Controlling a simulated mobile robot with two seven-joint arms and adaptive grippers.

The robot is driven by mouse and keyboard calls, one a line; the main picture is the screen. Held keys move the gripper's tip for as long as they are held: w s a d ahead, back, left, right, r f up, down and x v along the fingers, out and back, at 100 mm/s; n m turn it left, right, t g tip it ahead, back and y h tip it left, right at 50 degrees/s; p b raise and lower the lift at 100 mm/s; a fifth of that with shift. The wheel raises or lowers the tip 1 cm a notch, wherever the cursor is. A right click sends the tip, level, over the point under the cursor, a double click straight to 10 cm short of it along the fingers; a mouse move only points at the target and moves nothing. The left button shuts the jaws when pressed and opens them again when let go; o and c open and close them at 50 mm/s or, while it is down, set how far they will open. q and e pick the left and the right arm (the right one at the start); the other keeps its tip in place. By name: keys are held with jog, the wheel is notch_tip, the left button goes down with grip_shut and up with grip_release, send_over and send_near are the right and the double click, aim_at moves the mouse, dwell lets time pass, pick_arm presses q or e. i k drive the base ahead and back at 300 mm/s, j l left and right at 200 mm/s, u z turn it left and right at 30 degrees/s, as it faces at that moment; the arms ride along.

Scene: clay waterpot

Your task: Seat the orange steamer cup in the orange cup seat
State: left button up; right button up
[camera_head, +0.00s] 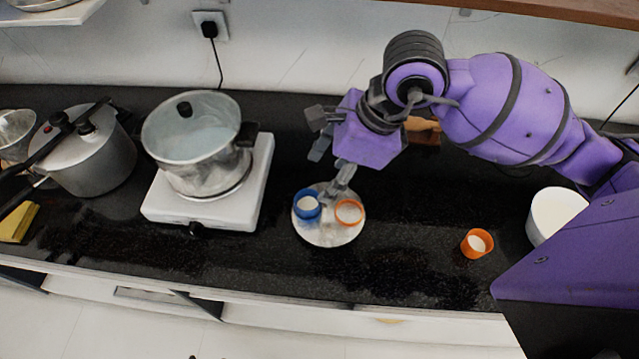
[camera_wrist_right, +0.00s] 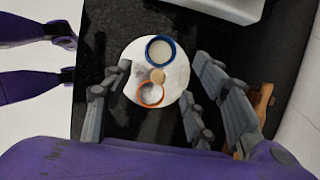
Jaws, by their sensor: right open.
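The orange steamer cup (camera_head: 477,243), with a pale inside, stands on the black counter near its front edge, right of the white round plate (camera_head: 326,237). The orange cup seat (camera_head: 349,212) is an orange ring on the right part of the plate and shows no cup in it. It also shows in the right wrist view (camera_wrist_right: 150,95). A blue cup (camera_head: 307,205) sits on the plate's left part. My right gripper (camera_head: 326,168) is open and empty, over the back of the plate and away from the orange cup. My left gripper is not in view.
A glass-lidded pot (camera_head: 195,150) stands on a white hotplate (camera_head: 205,215) left of the plate. A pressure cooker (camera_head: 95,160) is farther left. A white bowl (camera_head: 558,215) stands right of the orange cup, close to my right arm. The counter between plate and cup is clear.

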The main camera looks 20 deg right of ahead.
aim_at(337, 222)
jog(key=k, duration=1)
